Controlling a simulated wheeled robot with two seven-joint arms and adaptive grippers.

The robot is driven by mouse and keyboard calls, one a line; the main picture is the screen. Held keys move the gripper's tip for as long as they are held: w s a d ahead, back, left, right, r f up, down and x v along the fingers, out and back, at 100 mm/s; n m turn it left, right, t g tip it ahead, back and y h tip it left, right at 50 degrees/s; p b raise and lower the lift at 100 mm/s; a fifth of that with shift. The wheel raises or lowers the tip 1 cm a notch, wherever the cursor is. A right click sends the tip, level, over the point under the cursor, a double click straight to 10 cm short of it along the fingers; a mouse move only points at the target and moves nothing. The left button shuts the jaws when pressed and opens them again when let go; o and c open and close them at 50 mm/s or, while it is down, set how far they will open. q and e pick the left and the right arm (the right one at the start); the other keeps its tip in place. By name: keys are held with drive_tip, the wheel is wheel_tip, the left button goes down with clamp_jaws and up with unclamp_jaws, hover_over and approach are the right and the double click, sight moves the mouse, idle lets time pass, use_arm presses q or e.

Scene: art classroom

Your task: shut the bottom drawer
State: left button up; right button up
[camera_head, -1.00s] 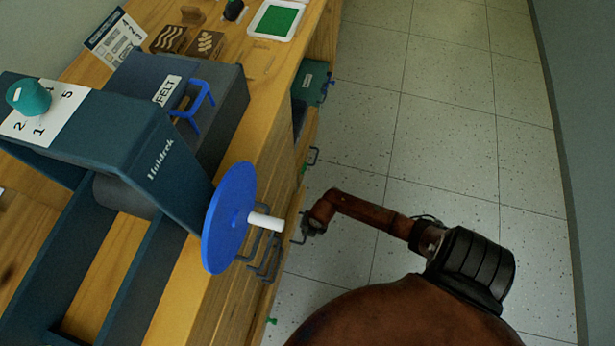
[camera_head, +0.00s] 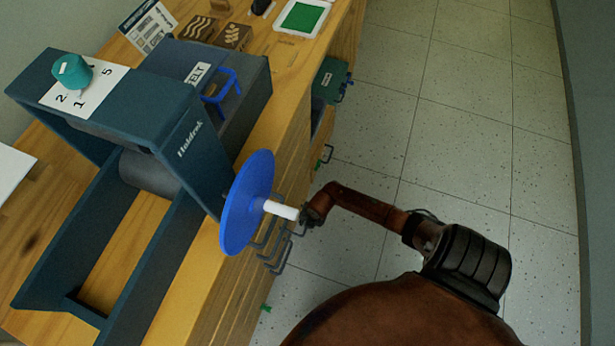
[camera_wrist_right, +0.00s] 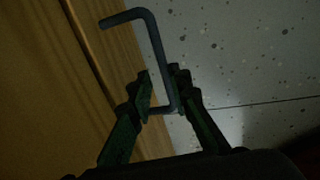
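The wooden desk's drawer side (camera_head: 252,265) faces the aisle and carries several dark bar handles (camera_head: 272,262). My right gripper (camera_head: 306,217) is low beside them, at the outermost handle; the lowest drawer's front is mostly hidden from the head. In the right wrist view a dark bent handle (camera_wrist_right: 152,45) stands off a wooden drawer front (camera_wrist_right: 50,110). How far this drawer stands out is hard to see. My left gripper is not in view.
A blue wheel (camera_head: 247,203) with a white crank handle (camera_head: 281,210) juts over the desk edge, above and close to my right gripper. A green box (camera_head: 330,80) sticks out farther along the desk. The tiled floor (camera_head: 455,130) on the right is clear.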

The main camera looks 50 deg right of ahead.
drive_tip(key=shift+o, duration=1.1)
wheel_tip(320, 180, up, 12)
drive_tip(key=s, duration=0.2)
drive_tip(key=shift+d, duration=0.3)
drive_tip(key=shift+s+f, duration=0.1)
drive_tip(key=shift+f, duration=0.05)
